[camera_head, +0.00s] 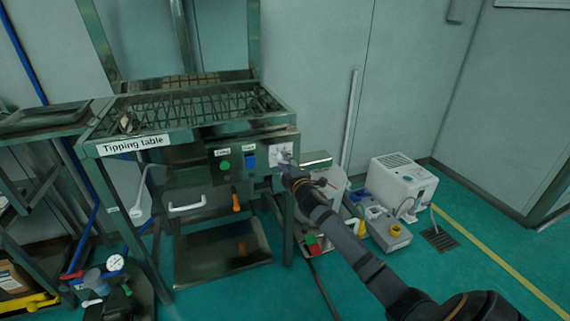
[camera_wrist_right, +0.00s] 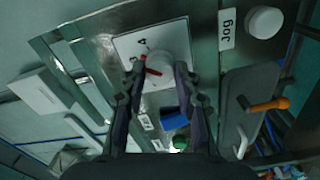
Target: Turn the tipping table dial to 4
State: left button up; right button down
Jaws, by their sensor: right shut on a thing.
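The tipping table (camera_head: 100,136) is a green metal frame with a mesh top and a name label on its front. The dial's white plate (camera_head: 274,150) is at the right end of its front panel. In the right wrist view the dial (camera_wrist_right: 160,66) is a pale round knob with a red mark, on the white plate (camera_wrist_right: 126,45). A "4" shows on the plate; another digit is partly hidden by a finger. I cannot tell which number the mark points at. My right gripper (camera_wrist_right: 160,72) is shut on the dial, one finger on each side. My left gripper is not in view.
Green (camera_head: 224,165) and blue (camera_head: 250,161) buttons sit left of the dial. An orange handle (camera_head: 236,199) and a white handle (camera_head: 187,204) are below. A white "Jog" label (camera_wrist_right: 227,28) is near a white knob (camera_wrist_right: 265,22). White equipment (camera_head: 402,181) stands on the floor at right.

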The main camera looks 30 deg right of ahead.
jog(key=shift+m, duration=0.9)
jog(key=shift+m+b, duration=0.35)
jog(key=shift+m, duration=1.65)
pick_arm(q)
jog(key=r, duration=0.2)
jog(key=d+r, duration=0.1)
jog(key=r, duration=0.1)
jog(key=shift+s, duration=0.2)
